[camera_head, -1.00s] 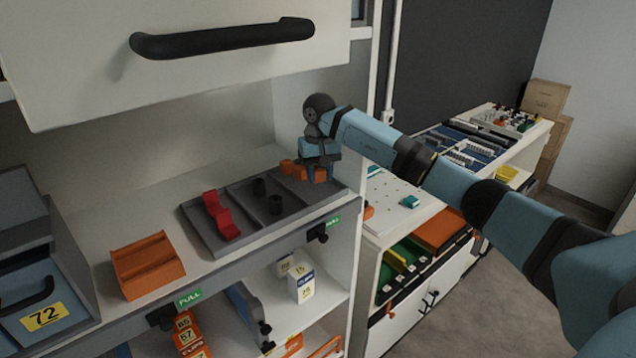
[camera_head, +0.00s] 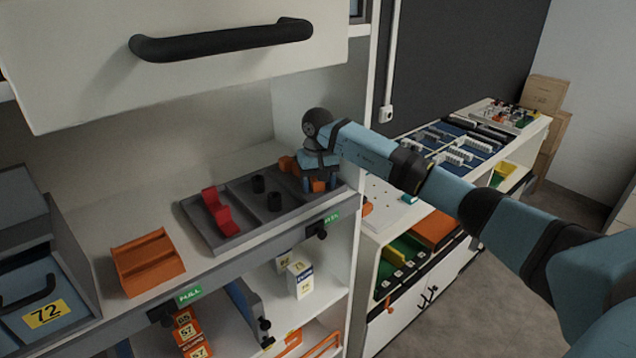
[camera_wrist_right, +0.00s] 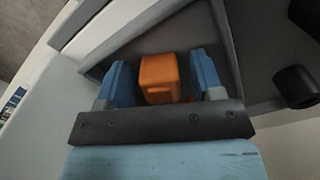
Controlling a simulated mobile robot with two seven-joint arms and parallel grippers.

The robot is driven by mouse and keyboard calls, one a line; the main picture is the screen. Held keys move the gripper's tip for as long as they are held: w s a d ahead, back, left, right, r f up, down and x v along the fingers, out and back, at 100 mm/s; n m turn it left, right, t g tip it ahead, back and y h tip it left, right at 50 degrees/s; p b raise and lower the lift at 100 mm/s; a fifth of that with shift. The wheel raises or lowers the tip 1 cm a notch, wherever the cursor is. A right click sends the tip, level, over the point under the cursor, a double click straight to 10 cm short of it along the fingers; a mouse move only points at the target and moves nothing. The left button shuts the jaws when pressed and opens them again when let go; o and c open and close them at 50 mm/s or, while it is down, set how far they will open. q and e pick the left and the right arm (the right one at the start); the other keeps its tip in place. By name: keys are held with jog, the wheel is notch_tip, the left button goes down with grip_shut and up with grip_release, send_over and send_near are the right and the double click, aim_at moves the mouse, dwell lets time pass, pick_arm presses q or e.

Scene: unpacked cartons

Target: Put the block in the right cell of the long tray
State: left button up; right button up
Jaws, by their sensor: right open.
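The long grey tray (camera_head: 222,245) lies on the shelf, split into cells. Its left cell holds a red piece (camera_head: 219,211), its middle cell black cylinders (camera_head: 274,201). Orange blocks (camera_head: 287,165) show at its right cell, partly hidden by my right gripper (camera_head: 319,184). In the right wrist view, one orange block (camera_wrist_right: 158,79) sits between the two blue fingers of my right gripper (camera_wrist_right: 163,82), with a gap on each side. The gripper is open, pointing down at the right cell. My left gripper is not in view.
An orange tray (camera_head: 148,263) stands on the shelf left of the long tray. A blue-grey box labelled 72 (camera_head: 40,285) is at the far left. The cabinet side wall (camera_head: 358,130) rises close to my right arm. A handled door (camera_head: 180,75) hangs above.

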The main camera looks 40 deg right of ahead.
jog(key=shift+r, duration=0.1)
jog(key=shift+r+p, duration=0.25)
jog(key=shift+p, duration=0.05)
notch_tip(320, 180, up, 12)
jog(key=b, duration=0.3)
jog(key=shift+s+f, duration=0.1)
jog(key=shift+f, duration=0.15)
